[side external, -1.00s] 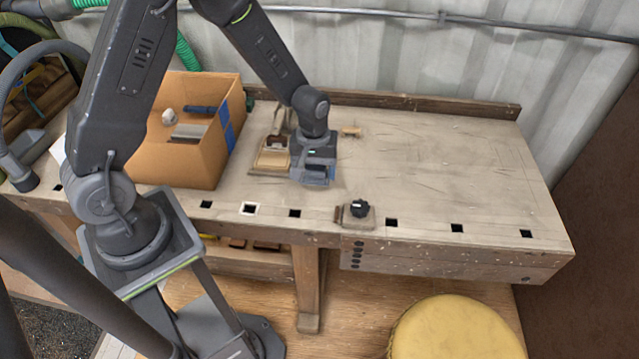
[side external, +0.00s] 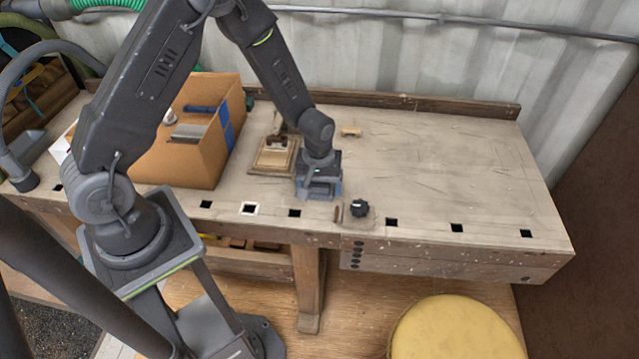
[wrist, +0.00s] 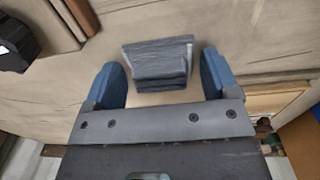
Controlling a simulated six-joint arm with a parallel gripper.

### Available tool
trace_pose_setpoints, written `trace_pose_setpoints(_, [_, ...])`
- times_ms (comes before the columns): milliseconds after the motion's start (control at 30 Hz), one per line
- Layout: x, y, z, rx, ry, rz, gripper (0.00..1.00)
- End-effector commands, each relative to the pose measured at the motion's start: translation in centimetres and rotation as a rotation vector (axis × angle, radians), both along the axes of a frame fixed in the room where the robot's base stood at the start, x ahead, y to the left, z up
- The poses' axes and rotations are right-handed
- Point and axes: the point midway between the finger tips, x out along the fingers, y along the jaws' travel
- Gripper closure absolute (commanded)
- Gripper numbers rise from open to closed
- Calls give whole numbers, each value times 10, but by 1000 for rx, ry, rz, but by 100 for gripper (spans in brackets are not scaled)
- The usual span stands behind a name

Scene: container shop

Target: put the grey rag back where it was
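The grey rag (wrist: 160,62) shows in the wrist view as a dark, folded cloth. It lies between the two blue fingertips of my gripper (wrist: 164,82), with a narrow gap visible on each side. The fingers are apart and do not appear to press on it. In the side view my gripper (side external: 318,188) is low over the workbench (side external: 430,170), near its front edge. The rag cannot be made out there, behind or under the gripper. I cannot tell the exact height of the fingertips above the bench.
A cardboard box (side external: 185,160) with items inside stands left of my gripper. A wooden-based tool (side external: 272,158) lies between them. A black knob (side external: 358,208) is close on the right. A small wooden block (side external: 351,132) lies farther back. The bench's right half is clear.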

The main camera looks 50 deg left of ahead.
Motion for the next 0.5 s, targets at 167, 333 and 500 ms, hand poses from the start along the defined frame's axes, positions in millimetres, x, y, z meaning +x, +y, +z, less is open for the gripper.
trace_pose_setpoints(167, [0, 0, 0, 0, 0, 0, 3])
trace_pose_setpoints(333, [0, 0, 0, 0, 0, 0, 3])
trace_pose_setpoints(500, [0, 0, 8, 0, -1, 0, 3])
